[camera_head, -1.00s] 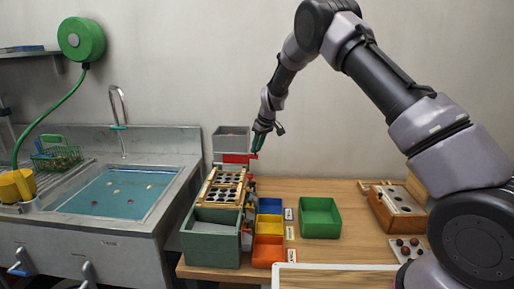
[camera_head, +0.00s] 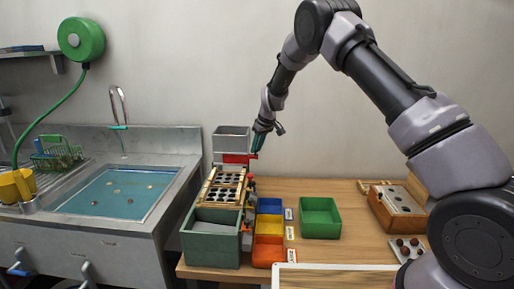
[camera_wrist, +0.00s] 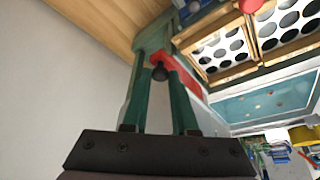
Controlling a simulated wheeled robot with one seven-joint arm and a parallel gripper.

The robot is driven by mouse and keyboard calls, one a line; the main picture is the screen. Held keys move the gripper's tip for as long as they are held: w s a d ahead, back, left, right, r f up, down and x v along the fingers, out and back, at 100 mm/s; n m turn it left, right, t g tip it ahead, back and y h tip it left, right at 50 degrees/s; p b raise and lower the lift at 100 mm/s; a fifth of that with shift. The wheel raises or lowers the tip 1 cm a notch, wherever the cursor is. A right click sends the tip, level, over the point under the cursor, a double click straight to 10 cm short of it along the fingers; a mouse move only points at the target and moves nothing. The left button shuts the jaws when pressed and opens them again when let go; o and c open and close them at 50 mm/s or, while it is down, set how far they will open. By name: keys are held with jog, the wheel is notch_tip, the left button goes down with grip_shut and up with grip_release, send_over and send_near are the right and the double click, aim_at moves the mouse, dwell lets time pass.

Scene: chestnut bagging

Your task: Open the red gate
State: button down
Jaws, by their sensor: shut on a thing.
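The red gate (camera_head: 236,158) sits below the grey hopper (camera_head: 231,138) at the back end of the sorting machine. My gripper (camera_head: 256,149) is at the gate's right end, with its green fingers pointing down. In the wrist view the fingers of my gripper (camera_wrist: 160,72) are shut on a small dark knob, beside the red gate (camera_wrist: 184,78). The gate's far part is partly hidden by a finger. How far the gate stands open cannot be told.
The wooden sieve frame (camera_head: 224,187) with round holes lies in front of the hopper, above a green box (camera_head: 210,248). Blue, yellow and orange bins (camera_head: 269,252) stand to its right. A green tray (camera_head: 320,218) is farther right. The sink (camera_head: 125,192) is left.

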jog(key=d, duration=0.5)
dwell(0.3)
jog(key=c, duration=0.7)
grip_release()
jog(key=shift+r, duration=0.1)
jog(key=v, duration=1)
jog(key=shift+s+d+r, duration=0.1)
jog(key=shift+s+r, duration=0.05)
jog(key=shift+r, duration=0.15)
jog(key=shift+r, duration=0.1)
